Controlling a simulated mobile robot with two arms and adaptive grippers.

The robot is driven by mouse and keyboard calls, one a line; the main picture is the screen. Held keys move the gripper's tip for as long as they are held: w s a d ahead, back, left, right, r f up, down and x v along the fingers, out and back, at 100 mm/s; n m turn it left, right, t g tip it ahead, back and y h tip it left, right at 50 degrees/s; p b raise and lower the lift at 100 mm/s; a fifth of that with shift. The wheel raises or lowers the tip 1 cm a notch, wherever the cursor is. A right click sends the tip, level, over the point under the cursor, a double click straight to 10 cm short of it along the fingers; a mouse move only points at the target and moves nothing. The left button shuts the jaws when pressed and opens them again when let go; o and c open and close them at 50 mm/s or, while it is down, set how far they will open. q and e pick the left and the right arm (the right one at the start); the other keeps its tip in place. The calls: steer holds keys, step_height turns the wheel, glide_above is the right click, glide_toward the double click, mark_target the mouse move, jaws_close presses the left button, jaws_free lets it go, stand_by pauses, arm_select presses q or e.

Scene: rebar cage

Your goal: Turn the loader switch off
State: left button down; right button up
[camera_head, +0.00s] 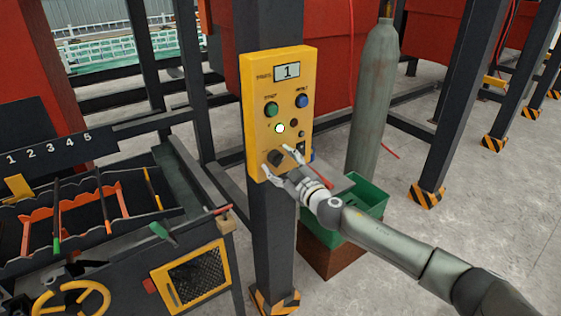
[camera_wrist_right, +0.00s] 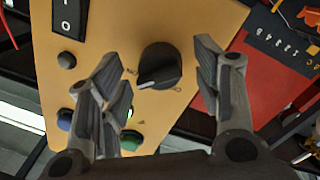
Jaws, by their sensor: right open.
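The loader control panel is a yellow box (camera_head: 258,95) on a dark post in the head view, with a display reading 1. Its black rotary switch (camera_head: 276,158) is low on the panel; in the right wrist view the knob (camera_wrist_right: 160,66) has a white pointer mark. In the right wrist view the fingers (camera_wrist_right: 163,75) stand apart around the knob. My left gripper is not in view.
A green button (camera_head: 271,109), a blue button (camera_head: 302,101) and a black rocker switch (camera_wrist_right: 70,15) share the panel. A grey gas cylinder (camera_head: 373,100) and a green crate (camera_head: 372,193) stand to the right. A rack machine with a yellow handwheel (camera_head: 72,298) is at left.

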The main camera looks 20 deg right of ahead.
steer(key=shift+w+a, duration=0.1)
steer(key=shift+w, duration=0.2)
steer(key=c, duration=1)
